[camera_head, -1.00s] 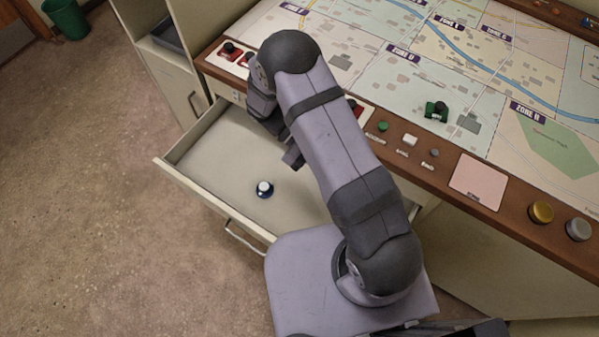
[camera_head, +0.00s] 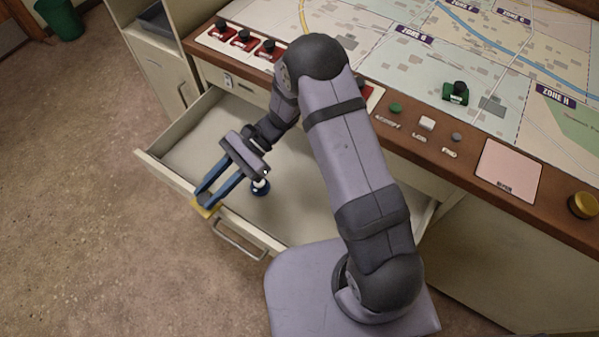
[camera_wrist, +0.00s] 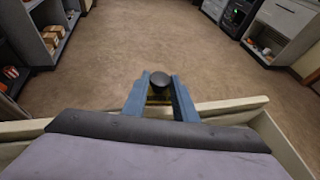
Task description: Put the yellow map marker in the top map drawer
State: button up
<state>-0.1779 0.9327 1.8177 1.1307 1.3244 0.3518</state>
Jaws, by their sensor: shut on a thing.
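My gripper (camera_head: 214,196) has blue fingers and is shut on the yellow map marker (camera_head: 205,208). In the head view, the marker shows as a yellow base at the fingertips, by the drawer's front wall. In the wrist view, its dark round knob (camera_wrist: 159,79) stands between the fingers, with a bit of yellow below. The top map drawer (camera_head: 168,170) is pulled open under the console. A blue marker with a white top (camera_head: 261,187) stands inside it, partly hidden by my gripper. I cannot tell whether the yellow marker is just inside or outside the front wall.
A green marker (camera_head: 455,93) stands on the map. The drawer floor (camera_head: 300,200) has free room. Open floor lies to the left.

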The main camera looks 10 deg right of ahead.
jog(key=w+d+f+m+t+b, duration=0.2)
jog(key=w+m+t, duration=0.4)
jog(key=w, duration=0.3)
jog(key=w+d+f+m+t+b, duration=0.1)
jog(key=w+m+t+b, duration=0.3)
jog(key=w, duration=0.6)
jog(key=m+t, duration=0.2)
jog(key=t, duration=0.1)
jog(key=shift+d+f+t+b, duration=0.3)
jog(key=shift+d+f, duration=0.1)
jog(key=shift+f+b, duration=0.3)
jog(key=shift+f, duration=4.7)
jog(key=shift+f, duration=0.15)
jog(key=o, duration=1)
jog(key=shift+o, duration=0.2)
